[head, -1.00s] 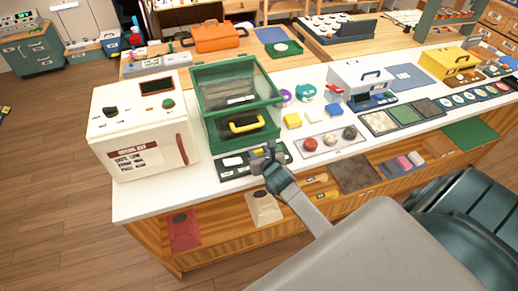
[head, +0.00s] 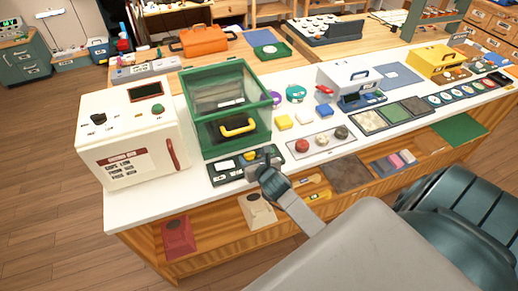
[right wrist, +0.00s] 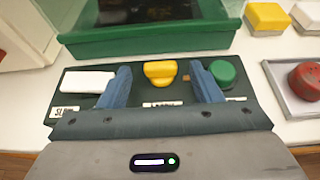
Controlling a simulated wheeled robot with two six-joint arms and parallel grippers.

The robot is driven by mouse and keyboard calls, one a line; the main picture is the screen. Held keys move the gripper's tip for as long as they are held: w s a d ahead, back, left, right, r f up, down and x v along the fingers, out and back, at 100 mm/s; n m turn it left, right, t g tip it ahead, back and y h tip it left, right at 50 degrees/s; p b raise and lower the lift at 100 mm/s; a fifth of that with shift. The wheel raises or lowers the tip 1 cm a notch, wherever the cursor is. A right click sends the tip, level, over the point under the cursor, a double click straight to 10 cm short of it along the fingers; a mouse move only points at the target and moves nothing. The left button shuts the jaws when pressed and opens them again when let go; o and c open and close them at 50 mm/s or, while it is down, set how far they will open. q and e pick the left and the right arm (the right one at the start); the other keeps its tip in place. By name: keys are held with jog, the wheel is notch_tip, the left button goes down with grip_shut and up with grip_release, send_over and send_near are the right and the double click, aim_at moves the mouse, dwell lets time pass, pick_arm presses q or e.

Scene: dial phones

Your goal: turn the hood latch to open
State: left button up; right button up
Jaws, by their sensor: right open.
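The green hood (head: 225,105) with clear panes and a yellow handle stands on the white counter. In front of it lies a dark control panel (head: 228,176), also in the right wrist view (right wrist: 72,80). It bears a white slider (right wrist: 88,82), a yellow knob (right wrist: 160,73) that appears to be the latch, and a green button (right wrist: 222,72). Its label below is partly covered by my gripper. My right gripper (right wrist: 160,85) is open and empty, its blue fingers on either side of the knob in that view. Contact cannot be told. My left gripper is not in view.
A white box (head: 135,140) with a red handle stands left of the hood. A tray (head: 322,152) with red, dark and pale knobs lies to the right, below yellow and blue blocks. Open shelves run below the counter's front edge.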

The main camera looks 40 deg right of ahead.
jog(key=b+v, duration=0.1)
jog(key=v, duration=0.7)
jog(key=shift+s+b, duration=0.25)
jog(key=shift+b, duration=0.1)
